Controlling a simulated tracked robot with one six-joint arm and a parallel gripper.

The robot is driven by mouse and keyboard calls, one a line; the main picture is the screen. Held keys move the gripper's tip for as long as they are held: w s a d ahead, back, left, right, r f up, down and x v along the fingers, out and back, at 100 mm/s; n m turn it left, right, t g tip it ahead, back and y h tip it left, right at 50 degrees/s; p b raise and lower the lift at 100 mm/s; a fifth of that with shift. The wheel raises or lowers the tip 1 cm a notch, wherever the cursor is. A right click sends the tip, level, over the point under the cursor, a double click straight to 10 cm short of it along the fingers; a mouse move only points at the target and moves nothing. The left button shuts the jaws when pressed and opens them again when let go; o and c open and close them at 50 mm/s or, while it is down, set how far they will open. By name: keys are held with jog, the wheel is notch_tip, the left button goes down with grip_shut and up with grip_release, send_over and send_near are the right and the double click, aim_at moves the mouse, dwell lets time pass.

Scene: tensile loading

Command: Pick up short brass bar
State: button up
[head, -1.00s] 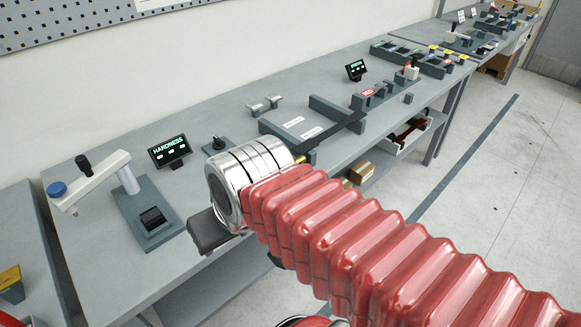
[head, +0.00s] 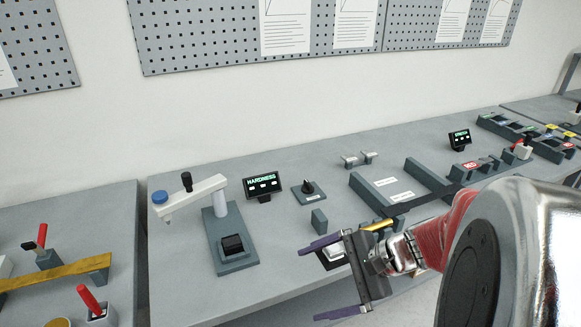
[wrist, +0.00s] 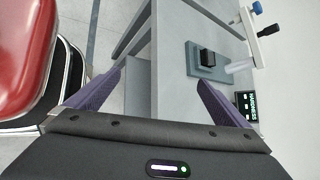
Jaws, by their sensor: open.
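A small brass-coloured bar (head: 378,225) shows in the head view just behind my gripper, by the dark fixtures near the bench's front edge. It is partly hidden, and I cannot tell its full length. A longer flat brass-coloured piece (head: 60,272) lies on the left bench. My gripper (head: 330,278) is open and empty, its two purple fingers spread and pointing left, in front of the bench edge. In the wrist view the open fingers (wrist: 162,80) have nothing between them; no brass bar shows there.
The hardness tester (head: 231,245) with its lever stands on the bench left of my gripper. Its screen (head: 263,185), a knob box (head: 309,192) and a small grey block (head: 319,221) stand behind. Red-handled tools (head: 90,300) are on the left bench.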

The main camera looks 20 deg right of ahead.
jog(key=s+d+f+m+t+h, duration=0.1)
jog(key=d+f+m+t+h, duration=0.1)
jog(key=d+m+t, duration=0.3)
jog(key=s+d+f+m+t+h, duration=0.1)
jog(key=d+m+t+h, duration=0.4)
jog(key=d+m, duration=0.8)
jog(key=d+f, duration=0.1)
jog(key=d, duration=0.8)
jog(key=shift+m+t, duration=0.3)
jog(key=shift+t, duration=0.1)
send_near(378, 226)
jog(key=shift+w+f, duration=0.15)
jog(key=shift+w, duration=0.55)
jog(key=shift+w+f, duration=0.15)
jog(key=shift+w, duration=0.55)
jog(key=shift+w+a+f, duration=0.15)
jog(key=shift+w, duration=1.1)
jog(key=shift+w+a+f, duration=0.15)
jog(key=shift+w, duration=1.15)
